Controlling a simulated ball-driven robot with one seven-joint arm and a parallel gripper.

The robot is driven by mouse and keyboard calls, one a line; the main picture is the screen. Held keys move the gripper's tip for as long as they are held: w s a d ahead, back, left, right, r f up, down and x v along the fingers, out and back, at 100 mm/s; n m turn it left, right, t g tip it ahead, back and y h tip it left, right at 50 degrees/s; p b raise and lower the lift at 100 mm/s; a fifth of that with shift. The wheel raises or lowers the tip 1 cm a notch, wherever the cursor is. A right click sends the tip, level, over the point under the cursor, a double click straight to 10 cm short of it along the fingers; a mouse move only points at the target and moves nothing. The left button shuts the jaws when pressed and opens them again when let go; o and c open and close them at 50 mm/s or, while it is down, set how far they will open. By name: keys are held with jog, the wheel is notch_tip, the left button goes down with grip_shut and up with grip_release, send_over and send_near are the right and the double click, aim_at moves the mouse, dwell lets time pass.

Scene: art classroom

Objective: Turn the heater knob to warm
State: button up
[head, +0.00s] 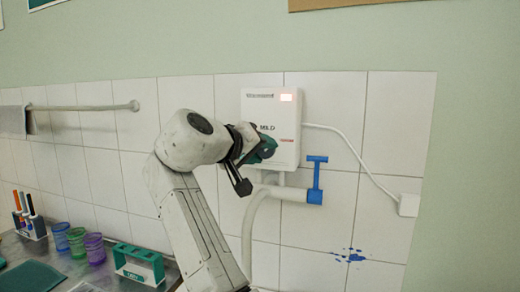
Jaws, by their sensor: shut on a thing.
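The heater (256,109) is a white box on the tiled wall, with a small lit red display at its top right and the letters "MILD" on its front. The heater knob (266,148) is dark teal and sits low on the front. My gripper (254,156) reaches it from the left and is shut on it. My dark fingers and wrist hide part of the knob, so I cannot read its setting.
A blue tap handle (317,180) sticks up on the pipe right below the heater. A white cable runs to a wall socket (408,205). Cups (95,248), a pen holder (36,229) and a teal rack (139,265) stand on the counter at lower left.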

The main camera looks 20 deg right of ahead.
jog(key=shift+f+m, duration=0.15)
jog(key=shift+m, duration=0.25)
jog(key=shift+d, duration=0.1)
jog(key=o, duration=1.1)
jog(key=shift+y, duration=0.3)
jog(key=shift+c, duration=0.2)
jog(key=b+v, duration=0.1)
jog(key=v, duration=1)
